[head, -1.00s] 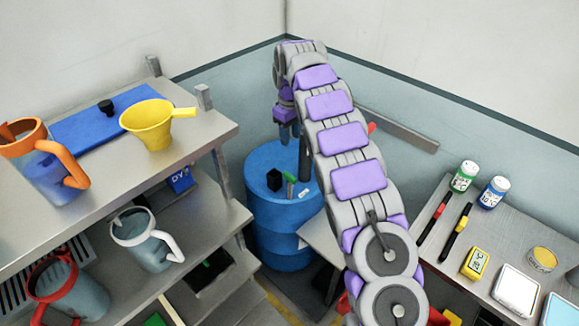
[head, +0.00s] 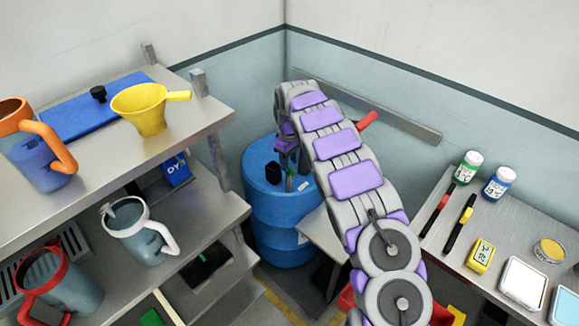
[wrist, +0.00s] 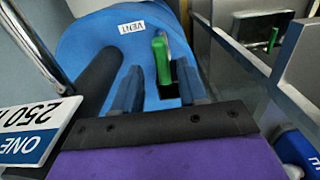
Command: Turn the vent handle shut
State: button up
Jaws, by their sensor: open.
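The green vent handle (head: 289,184) stands on top of the blue drum (head: 285,222), beside a small white label. In the wrist view the green handle (wrist: 162,60) appears upright in the picture, with the label reading VENT (wrist: 131,27) to its left. My gripper (head: 287,150) is low over the drum top, pointing down. In the wrist view my open gripper (wrist: 157,72) has one finger on each side of the green handle, with visible gaps. Whether the fingertips reach down to handle height is hard to tell. The handle's base is partly hidden.
A black cap (head: 273,172) sits on the drum near the handle. In the wrist view a dark post (wrist: 98,78) rises left of my fingers. A shelf with jugs and a yellow funnel (head: 148,108) stands left; a bench with bottles and pens stands right.

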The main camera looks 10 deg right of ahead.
jog(key=shift+a+f, duration=0.25)
jog(key=shift+f, duration=0.7)
jog(key=shift+d, duration=0.1)
jog(key=shift+c, duration=1.4)
grip_shut()
